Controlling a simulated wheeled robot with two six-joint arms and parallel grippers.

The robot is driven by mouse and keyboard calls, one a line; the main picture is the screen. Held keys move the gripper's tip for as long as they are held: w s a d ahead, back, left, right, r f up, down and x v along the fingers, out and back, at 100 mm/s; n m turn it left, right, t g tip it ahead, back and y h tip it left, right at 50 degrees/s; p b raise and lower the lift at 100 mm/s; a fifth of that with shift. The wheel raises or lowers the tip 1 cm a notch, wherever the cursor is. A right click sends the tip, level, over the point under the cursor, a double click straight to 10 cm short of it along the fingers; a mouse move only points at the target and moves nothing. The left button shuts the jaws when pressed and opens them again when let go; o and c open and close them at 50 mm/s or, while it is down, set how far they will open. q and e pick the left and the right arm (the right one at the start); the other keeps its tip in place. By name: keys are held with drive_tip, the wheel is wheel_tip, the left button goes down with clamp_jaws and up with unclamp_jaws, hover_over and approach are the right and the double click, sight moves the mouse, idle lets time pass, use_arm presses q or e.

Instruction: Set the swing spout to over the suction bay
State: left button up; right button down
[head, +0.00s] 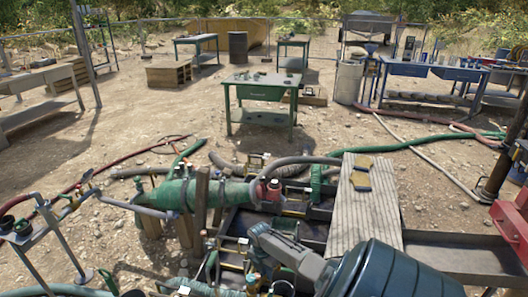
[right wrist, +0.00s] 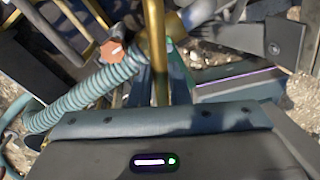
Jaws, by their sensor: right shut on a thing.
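My right gripper (right wrist: 158,98) is shut on a brass-coloured rod (right wrist: 155,45), which stands up from between its jaws in the right wrist view. In the head view my right arm reaches in from the lower right, its end (head: 262,238) low among the pipework; the jaws are hidden there. I cannot tell for sure whether the rod belongs to the swing spout. A ribbed teal hose (right wrist: 85,95) and an orange hexagonal piece (right wrist: 112,50) lie just left of the rod. I cannot make out the suction bay. My left gripper is not in view.
A large green pipe (head: 195,194) with a red fitting (head: 268,192) lies behind my right arm. A blue-grey pipe stand (head: 55,235) is at left. Open dirt lies beyond, before a green table (head: 262,92).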

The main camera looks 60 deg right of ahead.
drive_tip(key=c, duration=1.4)
unclamp_jaws()
drive_tip(key=shift+o, duration=0.2)
wheel_tip(320, 180, up, 11)
drive_tip(key=w, duration=0.1)
drive_tip(key=shift+w+f+b, duration=0.2)
drive_tip(key=shift+w+b, duration=0.1)
drive_tip(key=shift+b, duration=0.1)
drive_tip(key=shift+s+f, duration=0.1)
